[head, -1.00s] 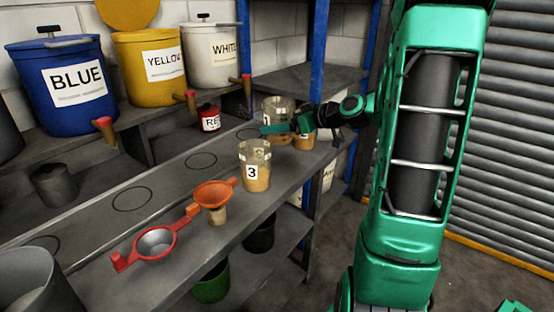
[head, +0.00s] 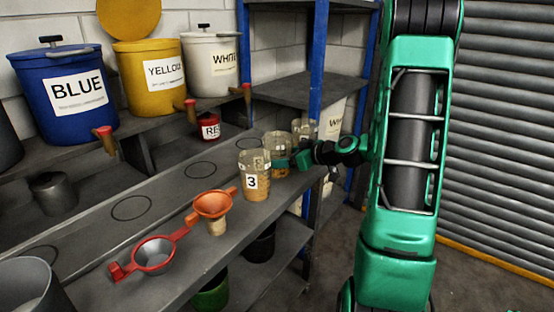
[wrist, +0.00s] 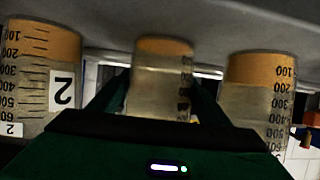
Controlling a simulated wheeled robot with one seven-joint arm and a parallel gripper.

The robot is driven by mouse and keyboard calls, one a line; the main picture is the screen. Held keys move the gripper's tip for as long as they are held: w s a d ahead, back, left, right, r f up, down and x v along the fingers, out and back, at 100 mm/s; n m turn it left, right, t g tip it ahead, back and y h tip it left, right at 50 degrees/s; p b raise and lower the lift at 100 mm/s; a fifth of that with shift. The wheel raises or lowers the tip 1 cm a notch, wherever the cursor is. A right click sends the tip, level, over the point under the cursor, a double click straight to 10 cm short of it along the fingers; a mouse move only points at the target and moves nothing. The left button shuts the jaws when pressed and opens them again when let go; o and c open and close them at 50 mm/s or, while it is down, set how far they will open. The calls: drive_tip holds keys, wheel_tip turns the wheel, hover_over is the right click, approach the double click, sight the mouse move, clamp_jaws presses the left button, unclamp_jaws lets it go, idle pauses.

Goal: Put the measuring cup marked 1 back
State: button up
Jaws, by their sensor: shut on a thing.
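My gripper (head: 290,161) is shut on a clear measuring cup (head: 277,154) with tan contents, upright at the shelf's right end. In the wrist view, which is upside down, this cup (wrist: 162,75) stands between my fingers; its number cannot be read. I cannot tell whether its base touches the shelf. A cup marked 3 (head: 254,176) stands just in front of it. Another cup (head: 304,131) stands behind, partly hidden by my gripper. The wrist view shows a cup marked 2 (wrist: 40,75) on the left and a cup without a visible number (wrist: 258,100) on the right.
An orange funnel (head: 212,204) and a red-handled strainer (head: 154,254) sit along the shelf (head: 172,223). Drawn circles (head: 132,208) on it are empty. A small red pot (head: 208,127) and blue, yellow and white buckets stand behind. A blue post (head: 318,58) rises behind my gripper.

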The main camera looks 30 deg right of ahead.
drive_tip(key=shift+f, duration=0.1)
drive_tip(key=o, duration=1.4)
drive_tip(key=v, duration=1.2)
drive_tip(key=s+a+f+m+g, duration=0.2)
drive_tip(key=s+a+f+g, duration=0.3)
drive_tip(key=s+a+g, duration=0.25)
drive_tip(key=s+m+g+h, duration=0.1)
drive_tip(key=s+m, duration=0.2)
drive_tip(key=s, duration=0.3)
drive_tip(key=s+a+r+m+g+h, duration=0.1)
drive_tip(key=s+m+g+h, duration=0.1)
drive_tip(key=s, duration=0.4)
drive_tip(key=s+r+m+g+h, duration=0.1)
drive_tip(key=s+m+g, duration=0.1)
drive_tip(key=s, duration=0.4)
drive_tip(key=shift+s+a+m+h, duration=0.15)
drive_tip(key=shift+s+m+h, duration=0.15)
drive_tip(key=shift+m, duration=0.5)
